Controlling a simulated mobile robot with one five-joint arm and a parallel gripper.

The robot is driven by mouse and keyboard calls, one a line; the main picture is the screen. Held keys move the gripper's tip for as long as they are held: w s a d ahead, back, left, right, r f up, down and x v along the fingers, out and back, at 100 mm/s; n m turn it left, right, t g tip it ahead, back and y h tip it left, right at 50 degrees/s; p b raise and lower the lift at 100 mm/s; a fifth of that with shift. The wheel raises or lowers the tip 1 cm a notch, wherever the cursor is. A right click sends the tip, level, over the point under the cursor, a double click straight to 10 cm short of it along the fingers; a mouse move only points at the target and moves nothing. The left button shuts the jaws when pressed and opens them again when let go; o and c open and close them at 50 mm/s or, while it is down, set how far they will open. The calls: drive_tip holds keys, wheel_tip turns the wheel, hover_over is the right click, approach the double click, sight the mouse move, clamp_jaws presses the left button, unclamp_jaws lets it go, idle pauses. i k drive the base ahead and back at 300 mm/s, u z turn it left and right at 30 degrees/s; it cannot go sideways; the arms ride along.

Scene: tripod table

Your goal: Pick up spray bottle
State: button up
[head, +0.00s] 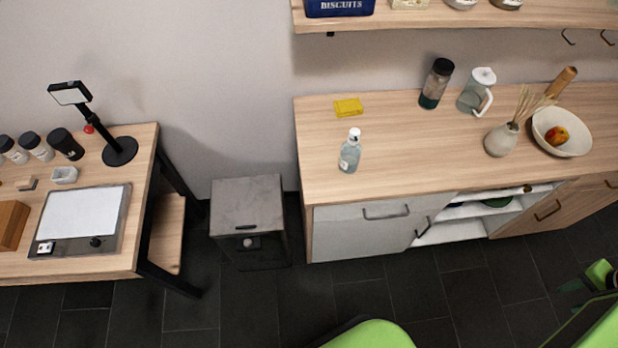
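The clear bottle with a white top (350,154), which I take to be the spray bottle, stands upright on the wooden counter (395,178), left of its middle and near the front. Nothing touches it. A green and dark part of my arm, seemingly with my gripper (575,288), shows at the lower right edge, far right of the bottle and apart from it. The fingers are too small and dark to tell open from shut.
A yellow block (348,107) lies behind the bottle. A dark-topped jar (436,84), a pitcher (473,92), a vase (501,140) and a bowl (562,146) stand to the right. A shelf (430,17) hangs above. A grey bin (248,205) and a table (100,262) are at left. Dark floor is open in front.

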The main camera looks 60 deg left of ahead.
sight(350, 151)
drive_tip(key=z, duration=0.05)
drive_tip(key=k, duration=0.8)
drive_tip(key=u, duration=2.85)
drive_tip(key=i, duration=1)
drive_tip(key=u, duration=0.2)
drive_tip(key=k, duration=0.9)
drive_tip(key=z, duration=0.2)
drive_tip(key=i, duration=0.9)
drive_tip(key=u, duration=0.1)
